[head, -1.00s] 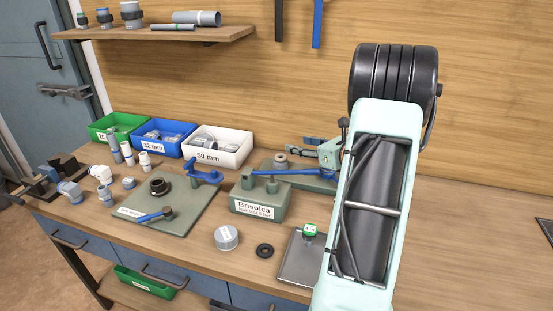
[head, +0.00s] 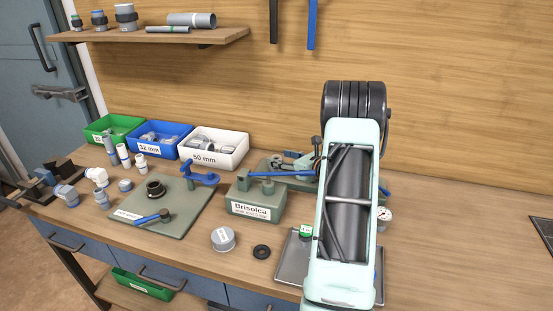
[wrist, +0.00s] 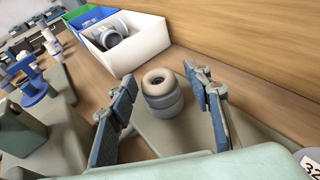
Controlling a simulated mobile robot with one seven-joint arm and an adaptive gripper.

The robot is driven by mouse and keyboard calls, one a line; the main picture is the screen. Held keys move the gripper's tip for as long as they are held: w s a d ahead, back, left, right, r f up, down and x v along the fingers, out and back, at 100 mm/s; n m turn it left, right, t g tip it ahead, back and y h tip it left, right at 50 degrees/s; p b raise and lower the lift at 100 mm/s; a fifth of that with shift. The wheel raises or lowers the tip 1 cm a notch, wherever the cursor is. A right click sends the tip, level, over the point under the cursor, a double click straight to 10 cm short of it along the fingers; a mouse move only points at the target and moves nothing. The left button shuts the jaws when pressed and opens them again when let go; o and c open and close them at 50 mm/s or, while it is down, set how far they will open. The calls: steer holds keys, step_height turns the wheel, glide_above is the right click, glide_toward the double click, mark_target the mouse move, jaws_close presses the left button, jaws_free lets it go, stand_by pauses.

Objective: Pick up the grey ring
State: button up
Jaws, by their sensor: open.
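A grey ring (wrist: 158,79) with a round hole sits on top of a wider rounded grey piece, on a grey-green base plate. In the wrist view it lies between the two blue-padded fingers of my gripper (wrist: 160,84). The fingers are apart, with a visible gap on each side of the ring. In the head view my arm covers most of the gripper, and I cannot make out the ring clearly there.
The white 50 mm bin (head: 214,149) stands left of my gripper, beside the blue bin (head: 159,138). The Brisolca block (head: 256,199) is in front. A grey cap (head: 223,239) and a black ring (head: 261,252) lie nearer the front edge.

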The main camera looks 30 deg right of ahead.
steer(key=shift+c, duration=0.5)
steer(key=c, duration=0.6)
steer(key=shift+o, duration=0.2)
steer(key=shift+d+r, duration=0.1)
steer(key=shift+r, duration=0.05)
